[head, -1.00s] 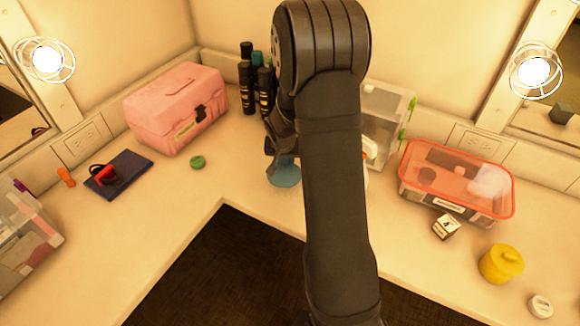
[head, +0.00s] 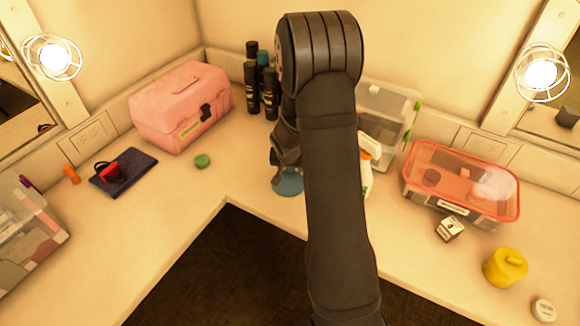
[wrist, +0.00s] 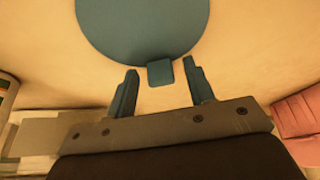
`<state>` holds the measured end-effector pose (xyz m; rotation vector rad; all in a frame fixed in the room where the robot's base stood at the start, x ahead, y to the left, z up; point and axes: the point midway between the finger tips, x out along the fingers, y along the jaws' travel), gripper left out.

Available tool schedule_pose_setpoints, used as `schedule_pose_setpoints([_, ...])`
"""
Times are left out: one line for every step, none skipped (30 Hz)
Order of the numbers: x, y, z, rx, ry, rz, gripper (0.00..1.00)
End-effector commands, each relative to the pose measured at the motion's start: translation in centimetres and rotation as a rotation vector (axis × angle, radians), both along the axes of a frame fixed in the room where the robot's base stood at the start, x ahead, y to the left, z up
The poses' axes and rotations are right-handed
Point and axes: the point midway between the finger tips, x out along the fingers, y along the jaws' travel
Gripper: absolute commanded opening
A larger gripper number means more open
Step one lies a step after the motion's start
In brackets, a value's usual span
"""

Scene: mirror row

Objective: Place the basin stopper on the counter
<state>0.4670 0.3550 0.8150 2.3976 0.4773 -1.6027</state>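The basin stopper is a round blue-teal disc (wrist: 140,25) with a small square tab, seen large in the wrist view. In the head view the same blue disc (head: 289,184) shows low at the counter, partly hidden by my arm. My gripper (wrist: 160,68) is open, its two fingers on either side of the tab with a gap at each side. In the head view my gripper (head: 282,158) is right above the disc, its fingertips mostly hidden. The counter (head: 235,170) is cream coloured and bare around the disc.
A pink case (head: 180,108), dark bottles (head: 252,85) and a clear bin (head: 385,110) stand behind. A white bottle (head: 366,175) is close right of my arm. A green lid (head: 202,161) lies left. A red-rimmed box (head: 440,205) and yellow pot (head: 505,267) are at right.

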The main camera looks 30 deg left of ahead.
Motion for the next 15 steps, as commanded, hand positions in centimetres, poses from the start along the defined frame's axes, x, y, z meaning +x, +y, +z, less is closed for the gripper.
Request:
schedule_pose_setpoints([0.0, 0.0, 0.0, 0.000, 0.000, 0.000, 0.49])
schedule_pose_setpoints([0.0, 0.0, 0.0, 0.000, 0.000, 0.000, 0.49])
schedule_pose_setpoints([0.0, 0.0, 0.0, 0.000, 0.000, 0.000, 0.49])
schedule_pose_setpoints([0.0, 0.0, 0.0, 0.000, 0.000, 0.000, 0.49])
schedule_pose_setpoints([0.0, 0.0, 0.1, 0.000, 0.000, 0.000, 0.49])
schedule_pose_setpoints([0.0, 0.0, 0.2, 0.000, -0.001, 0.000, 0.49])
schedule_pose_setpoints([0.0, 0.0, 0.4, 0.000, -0.001, 0.000, 0.49])
schedule_pose_setpoints([0.0, 0.0, 0.6, 0.000, -0.001, 0.000, 0.49])
schedule_pose_setpoints([-0.2, -0.1, 0.9, 0.000, -0.001, 0.000, 0.49])
schedule_pose_setpoints([-0.3, -0.1, 1.2, 0.000, -0.001, 0.000, 0.49])
schedule_pose_setpoints([-0.4, -0.2, 1.5, 0.001, -0.001, -0.001, 0.49])
schedule_pose_setpoints([-0.6, -0.2, 2.0, 0.002, -0.001, -0.001, 0.49])
schedule_pose_setpoints([-0.7, -0.3, 2.5, 0.002, -0.002, 0.000, 0.49])
schedule_pose_setpoints([-0.9, -0.3, 2.9, 0.002, -0.002, 0.000, 0.49])
schedule_pose_setpoints([-1.2, -0.4, 3.6, 0.002, -0.002, 0.000, 0.49])
